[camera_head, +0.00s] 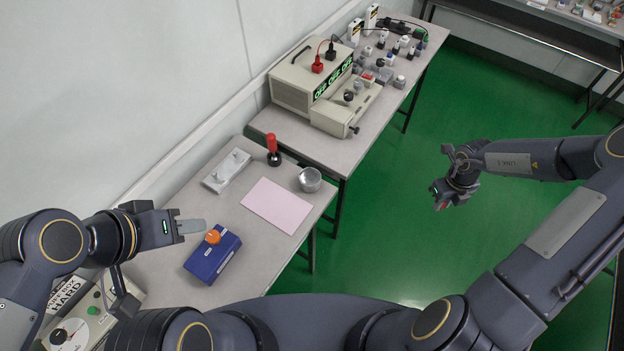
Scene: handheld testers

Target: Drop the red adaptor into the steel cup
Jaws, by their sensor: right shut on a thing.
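The steel cup (311,181) stands upright on the near table, at its right edge beside a pink sheet. My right gripper (440,199) is off to the right of the table, over the green floor, and is shut. A small bit of red shows at its tips; this looks like the red adaptor (442,206), mostly hidden by the fingers. It is well apart from the cup. My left gripper (191,227) is over the near table, just left of the blue box; its fingers overlap in view, so I cannot tell whether they are apart.
The pink sheet (277,205) lies flat left of the cup. A blue box with an orange knob (214,258), a grey block (227,170) and a red-handled black piece (273,150) stand nearby. A beige tester (300,85) is on the table behind. Open floor lies right.

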